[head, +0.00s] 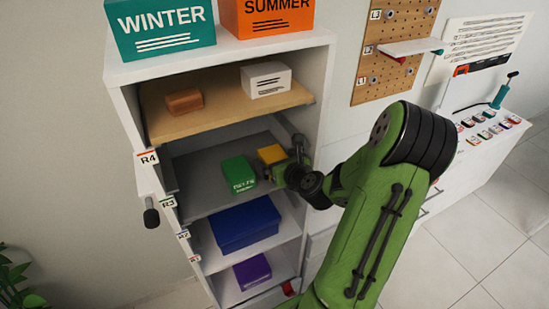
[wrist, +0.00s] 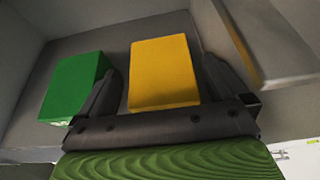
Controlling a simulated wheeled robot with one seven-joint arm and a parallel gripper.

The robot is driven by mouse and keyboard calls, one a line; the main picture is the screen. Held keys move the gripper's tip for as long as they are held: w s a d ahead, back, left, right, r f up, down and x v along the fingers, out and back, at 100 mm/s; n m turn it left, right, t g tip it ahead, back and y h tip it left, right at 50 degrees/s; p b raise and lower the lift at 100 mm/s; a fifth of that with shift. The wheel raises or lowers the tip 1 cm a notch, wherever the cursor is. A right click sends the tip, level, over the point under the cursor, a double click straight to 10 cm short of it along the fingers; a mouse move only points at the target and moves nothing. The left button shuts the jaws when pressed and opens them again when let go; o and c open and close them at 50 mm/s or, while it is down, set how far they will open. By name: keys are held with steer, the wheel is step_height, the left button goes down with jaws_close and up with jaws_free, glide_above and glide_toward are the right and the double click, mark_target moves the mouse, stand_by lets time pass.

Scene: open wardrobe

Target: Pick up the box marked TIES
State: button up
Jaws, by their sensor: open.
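A yellow box (head: 271,154) lies on the grey shelf marked R3, and its lettering does not show. It also shows in the wrist view (wrist: 163,82), between the two fingers of my gripper (wrist: 165,70). The jaws are open, with a gap on each side of it. In the head view my gripper (head: 278,171) reaches in from the right, at the near side of the yellow box. A green box (head: 239,175) with white lettering, too small to read surely, is to its left, and in the wrist view (wrist: 72,85) it lies just outside the left finger.
The wooden shelf (head: 222,110) above holds a brown box (head: 184,101) and a white box (head: 265,79). Below are a blue box (head: 245,224) and a purple box (head: 252,271). The wardrobe's right side wall (head: 317,99) is close to my arm. WINTER (head: 162,27) and SUMMER (head: 265,16) boxes stand on top.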

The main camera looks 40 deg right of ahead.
mark_target(273, 158)
steer(key=x, duration=0.3)
steer(key=shift+d+f, duration=0.15)
steer(key=shift+s, duration=0.15)
steer(key=shift+c, duration=0.6)
steer(key=c, duration=1)
steer(key=shift+o, duration=0.2)
